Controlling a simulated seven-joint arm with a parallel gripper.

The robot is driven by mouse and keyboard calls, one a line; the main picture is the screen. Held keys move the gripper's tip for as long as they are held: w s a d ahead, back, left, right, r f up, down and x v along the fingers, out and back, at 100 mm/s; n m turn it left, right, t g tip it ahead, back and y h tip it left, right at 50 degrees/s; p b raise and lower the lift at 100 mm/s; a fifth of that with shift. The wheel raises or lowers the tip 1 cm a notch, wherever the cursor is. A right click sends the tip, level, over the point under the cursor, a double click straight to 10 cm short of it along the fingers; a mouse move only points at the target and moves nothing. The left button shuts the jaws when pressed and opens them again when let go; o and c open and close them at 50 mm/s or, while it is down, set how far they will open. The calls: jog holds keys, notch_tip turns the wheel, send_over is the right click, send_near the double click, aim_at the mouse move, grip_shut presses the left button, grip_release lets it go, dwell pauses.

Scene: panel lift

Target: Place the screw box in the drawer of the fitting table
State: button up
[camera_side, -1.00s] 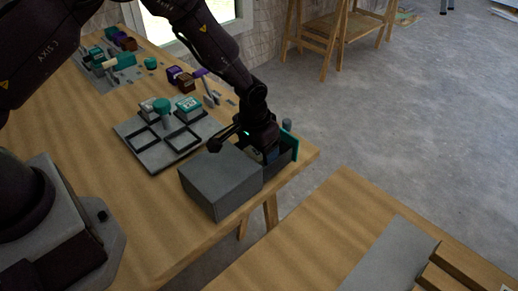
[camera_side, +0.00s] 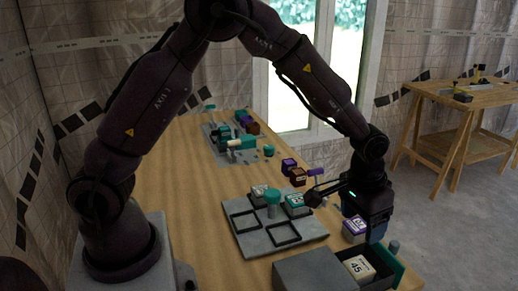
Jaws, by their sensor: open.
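The drawer (camera_side: 386,254) stands pulled out to the right of its grey housing (camera_side: 318,272) at the table's near right, with a teal front. A box with a white top marked "45" (camera_side: 360,268) sits inside the drawer. A purple box with a white label (camera_side: 355,229) shows just behind the drawer, beside my gripper; whether it touches the gripper is unclear. My gripper (camera_side: 376,234) is open and points down above the far side of the drawer. Its fingertips are partly hidden.
A grey tray (camera_side: 242,245) with square slots, labelled boxes and a teal-knobbed part (camera_side: 272,202) lies left of the gripper. Purple and brown boxes (camera_side: 297,177) stand behind it. More parts (camera_side: 238,143) fill the far end. The table's front left is clear.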

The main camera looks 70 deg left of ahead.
jog(key=s+a+r+t, duration=0.1)
jog(key=s+a+r, duration=0.2)
jog(key=s+r, duration=0.5)
jog(key=s+a+r+t, duration=0.25)
jog(key=s+r, duration=0.35)
jog(key=r, duration=0.3)
jog(key=s+a+r, duration=0.1)
jog(key=s+a, duration=0.1)
jog(key=s, duration=0.7)
jog(key=shift+s+a+r, duration=0.2)
jog(key=shift+a+r, duration=0.05)
jog(key=shift+r, duration=0.1)
jog(key=shift+t, duration=0.25)
jog(key=shift+c, duration=0.5)
